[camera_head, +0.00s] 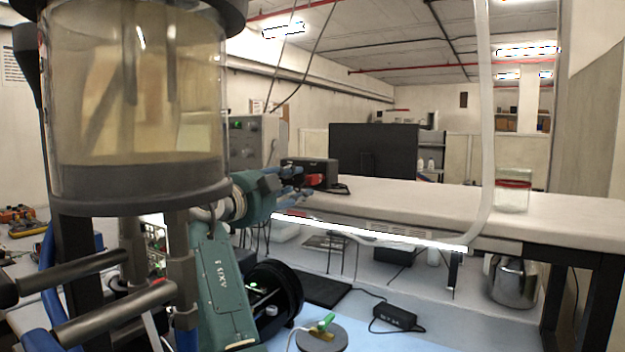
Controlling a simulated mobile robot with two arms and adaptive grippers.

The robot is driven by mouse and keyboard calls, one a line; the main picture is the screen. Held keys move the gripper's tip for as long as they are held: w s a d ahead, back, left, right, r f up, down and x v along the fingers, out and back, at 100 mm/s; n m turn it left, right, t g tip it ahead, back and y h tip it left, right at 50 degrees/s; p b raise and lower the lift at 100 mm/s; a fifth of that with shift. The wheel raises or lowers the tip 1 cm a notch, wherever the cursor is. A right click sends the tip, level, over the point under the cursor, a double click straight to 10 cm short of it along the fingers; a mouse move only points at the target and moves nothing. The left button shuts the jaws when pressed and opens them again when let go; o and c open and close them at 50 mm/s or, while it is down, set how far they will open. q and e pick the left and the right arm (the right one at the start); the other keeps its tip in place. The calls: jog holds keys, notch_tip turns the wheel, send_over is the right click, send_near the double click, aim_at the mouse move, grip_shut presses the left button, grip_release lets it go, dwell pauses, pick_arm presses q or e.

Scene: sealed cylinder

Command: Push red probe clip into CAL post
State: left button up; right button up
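My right gripper (297,182) is on a teal arm rising from the lower middle, with its fingers pointing right. Its fingers are spread apart, one above the other. A small red piece (315,180), perhaps the red probe clip, shows just beyond the fingertips, against the front of a black box (322,166) on the bench. I cannot tell whether the fingers touch it. No post marked CAL can be made out. A green clip (326,322) sits on a round grey disc (322,338) at the bottom. My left gripper is not in view.
A large glass cylinder (135,90) fills the upper left. The white bench (430,200) runs right, with a red-banded jar (513,192) on it. A pale hose (487,120) hangs in front. Below are a black adapter (395,317), a black reel (277,290) and a steel pot (512,282).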

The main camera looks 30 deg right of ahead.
aim_at(308, 180)
jog(key=x, duration=0.1)
jog(key=p+x, duration=0.1)
jog(key=x, duration=0.2)
jog(key=shift+s+r+p, duration=0.15)
jog(key=shift+r+p, duration=0.15)
jog(key=shift+p, duration=0.05)
jog(key=p+x, duration=0.1)
jog(key=x, duration=0.1)
jog(key=shift+w+d+f, duration=0.1)
jog(key=shift+w+d, duration=0.15)
jog(key=shift+d, duration=0.05)
jog(key=shift+w+d, duration=0.15)
jog(key=shift+d, duration=0.2)
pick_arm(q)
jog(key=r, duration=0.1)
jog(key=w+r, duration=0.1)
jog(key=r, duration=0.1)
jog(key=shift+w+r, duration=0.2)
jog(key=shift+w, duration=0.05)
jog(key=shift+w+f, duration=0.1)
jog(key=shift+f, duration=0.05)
pick_arm(e)
jog(key=shift+f, duration=0.1)
jog(key=shift+c, duration=0.5)
grip_shut()
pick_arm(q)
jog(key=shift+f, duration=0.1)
pick_arm(e)
jog(key=shift+a, duration=0.2)
